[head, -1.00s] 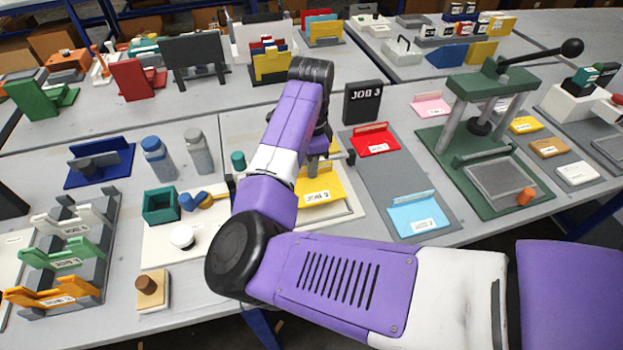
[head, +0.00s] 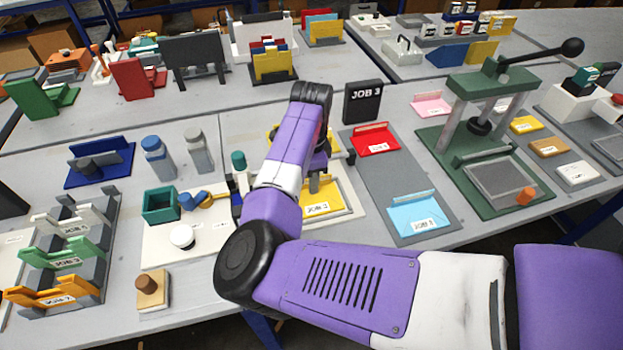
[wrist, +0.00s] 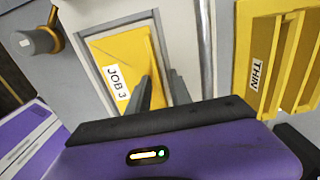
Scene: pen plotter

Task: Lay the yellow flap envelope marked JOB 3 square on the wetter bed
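The yellow flap envelope marked JOB 3 (wrist: 112,58) lies label up inside the grey-edged frame of the pale wetter bed (wrist: 97,22). Its edges look about parallel to that frame. In the head view the envelope (head: 336,197) shows on the bed (head: 350,212), partly hidden by my arm. My gripper (wrist: 161,78) points down over the envelope, its two dark fingers apart, with the raised flap between them. The fingers seem not to press on the flap; how high they stand is hard to tell.
A yellow holder marked THIN (wrist: 257,62) stands right of the bed in the wrist view. In the head view, a grey mat (head: 385,180) to the right holds a red envelope (head: 376,144) and a blue one (head: 420,213). A teal-capped bottle (head: 238,161) stands close left.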

